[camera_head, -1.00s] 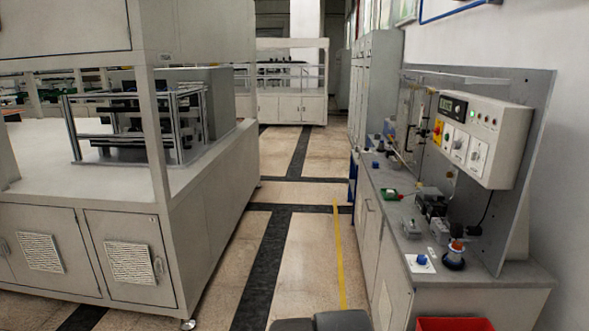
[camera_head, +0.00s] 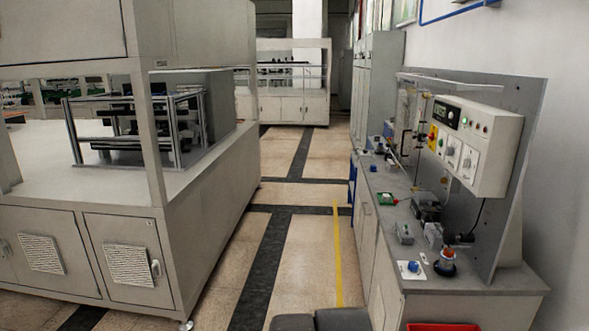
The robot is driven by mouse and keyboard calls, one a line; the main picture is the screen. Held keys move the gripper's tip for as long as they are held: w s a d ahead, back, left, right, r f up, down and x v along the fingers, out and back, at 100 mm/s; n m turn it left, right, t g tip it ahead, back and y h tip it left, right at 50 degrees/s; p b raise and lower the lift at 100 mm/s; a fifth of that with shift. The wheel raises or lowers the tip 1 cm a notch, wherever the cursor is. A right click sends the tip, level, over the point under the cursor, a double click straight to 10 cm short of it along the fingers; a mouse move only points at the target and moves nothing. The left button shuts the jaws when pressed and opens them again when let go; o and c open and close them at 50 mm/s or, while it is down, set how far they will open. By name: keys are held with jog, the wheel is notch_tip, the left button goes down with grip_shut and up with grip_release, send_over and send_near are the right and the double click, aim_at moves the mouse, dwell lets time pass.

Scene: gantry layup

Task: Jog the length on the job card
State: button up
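A workbench (camera_head: 462,278) runs along the right wall. A pale control box (camera_head: 477,147) with a dark display (camera_head: 447,112), a red-and-yellow switch, knobs and small lamps is mounted on its grey back panel (camera_head: 521,140). The display's text is too small to read. A blue knob on a white plate (camera_head: 411,268) sits at the bench's near end, beside a dark round device with an orange-red part (camera_head: 446,262). I cannot make out a job card. My gripper is not in view; dark grey parts at the bottom edge are probably mine.
A large pale cabinet machine (camera_head: 128,250) with an open bay stands on the left. A tiled aisle (camera_head: 309,240) with dark bands and a yellow line (camera_head: 338,255) is clear between it and the bench. A red bin (camera_head: 446,327) shows at the bottom edge.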

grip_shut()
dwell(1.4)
